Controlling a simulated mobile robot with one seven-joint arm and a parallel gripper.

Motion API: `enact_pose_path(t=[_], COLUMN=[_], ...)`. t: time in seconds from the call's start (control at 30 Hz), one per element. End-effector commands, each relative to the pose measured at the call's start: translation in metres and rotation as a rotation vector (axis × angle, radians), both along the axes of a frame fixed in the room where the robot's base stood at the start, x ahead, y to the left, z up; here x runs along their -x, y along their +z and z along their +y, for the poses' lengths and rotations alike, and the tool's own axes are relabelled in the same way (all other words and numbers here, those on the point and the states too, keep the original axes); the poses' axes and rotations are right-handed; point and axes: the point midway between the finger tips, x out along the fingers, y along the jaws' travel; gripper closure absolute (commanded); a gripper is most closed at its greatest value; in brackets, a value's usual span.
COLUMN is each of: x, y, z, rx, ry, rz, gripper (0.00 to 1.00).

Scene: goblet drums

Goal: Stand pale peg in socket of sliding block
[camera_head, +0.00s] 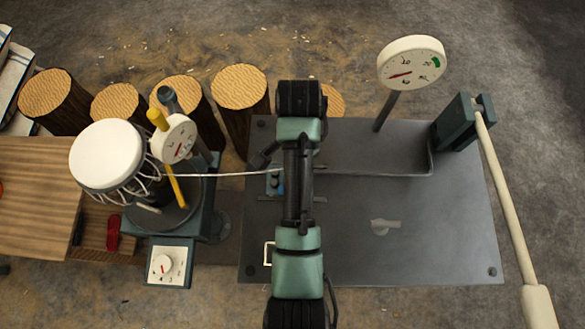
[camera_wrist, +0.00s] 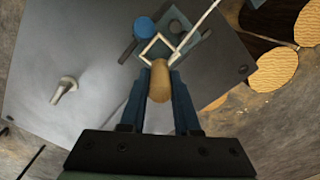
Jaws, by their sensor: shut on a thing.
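My gripper (camera_wrist: 160,72) points away from the camera in the wrist view, its two blue fingers shut on the pale peg (camera_wrist: 160,84). The peg shows its rounded, wood-coloured end toward the camera; its far end is hidden. Just beyond the fingertips is a pale square outline (camera_wrist: 144,57) around a dark middle, beside the teal sliding block (camera_wrist: 186,42) with a blue disc (camera_wrist: 144,27). I cannot tell whether peg and block touch. In the head view my arm covers the gripper and peg; only a bit of the block (camera_head: 274,183) shows at its left.
A grey metal plate (camera_head: 400,260) lies under my arm, with a small grey fitting (camera_head: 383,227). A thin pale cord (camera_head: 235,174) runs left to the drum (camera_head: 106,154). A dial (camera_head: 411,63) and long lever (camera_head: 506,190) stand right. Stumps (camera_head: 240,86) line the back.

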Motion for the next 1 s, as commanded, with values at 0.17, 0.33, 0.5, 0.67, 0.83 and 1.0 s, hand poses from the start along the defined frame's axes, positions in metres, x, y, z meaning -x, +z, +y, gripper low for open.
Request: enact_pose_path(t=[0.17,0.33,0.5,0.67,0.83,1.0], x=[0.001,0.001,0.001,0.0,0.001,0.001], y=[-0.025,-0.045,-0.064,-0.065,-0.067,-0.068], z=[0.0,0.0,0.0,0.0,0.0,0.0], rx=[0.001,0.0,0.001,0.0,0.0,0.0], ry=[0.0,0.0,0.0,0.0,0.0,0.001], rz=[0.001,0.004,0.001,-0.003,-0.001,-0.001], gripper=[1.0,1.0,1.0,1.0,1.0,0.5])
